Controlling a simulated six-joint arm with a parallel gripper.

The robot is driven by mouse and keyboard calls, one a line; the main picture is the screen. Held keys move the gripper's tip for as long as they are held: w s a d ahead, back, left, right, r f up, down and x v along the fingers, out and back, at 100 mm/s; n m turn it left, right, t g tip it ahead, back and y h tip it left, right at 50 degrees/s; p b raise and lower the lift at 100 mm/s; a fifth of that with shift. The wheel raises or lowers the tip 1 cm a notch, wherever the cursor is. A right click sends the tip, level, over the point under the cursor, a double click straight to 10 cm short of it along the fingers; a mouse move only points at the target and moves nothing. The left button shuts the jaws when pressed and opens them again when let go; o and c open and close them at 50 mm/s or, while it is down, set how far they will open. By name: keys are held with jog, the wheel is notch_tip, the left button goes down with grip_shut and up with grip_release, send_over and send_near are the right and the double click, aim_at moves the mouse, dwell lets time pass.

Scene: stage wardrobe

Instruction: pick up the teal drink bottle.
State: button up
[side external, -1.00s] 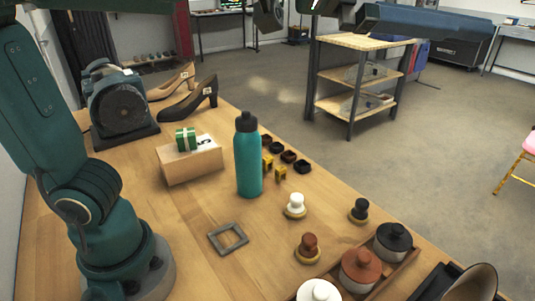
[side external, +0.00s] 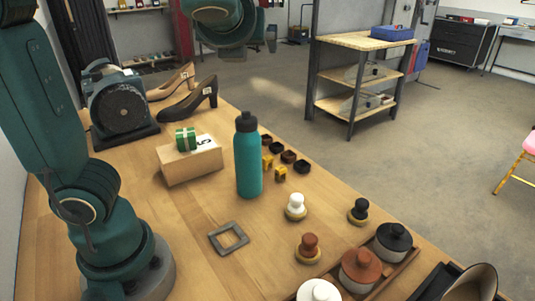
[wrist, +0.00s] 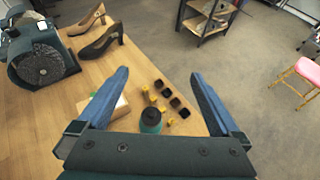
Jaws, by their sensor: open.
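The teal drink bottle (side external: 248,160) stands upright on the wooden table in the side view, with a dark cap on top. In the wrist view the bottle (wrist: 151,121) shows at the bottom middle, between the two fingers and partly hidden by the gripper's body. My gripper (wrist: 158,75) is open with nothing between its fingers. In the side view my wrist is at the top, high above and beyond the bottle; the fingers are not clearly visible there.
A cardboard box (side external: 190,163) with a green-banded item on it stands left of the bottle. Small dark cups (side external: 289,156) and yellow pieces (side external: 280,174) lie right of it. A grey square frame (side external: 229,238), brushes and jars stand nearer. High heels (side external: 189,100) and a machine (side external: 116,100) are behind.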

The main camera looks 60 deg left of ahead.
aim_at(246, 151)
jog(key=f, duration=2)
jog(key=shift+s+a+f, duration=0.1)
jog(key=shift+a+f, duration=0.1)
jog(key=shift+a, duration=0.1)
jog(key=shift+f, duration=0.2)
jog(key=shift+x, duration=2.55)
jog(key=shift+r, duration=0.1)
jog(key=shift+r+y, duration=0.1)
jog(key=shift+y, duration=0.2)
grip_shut()
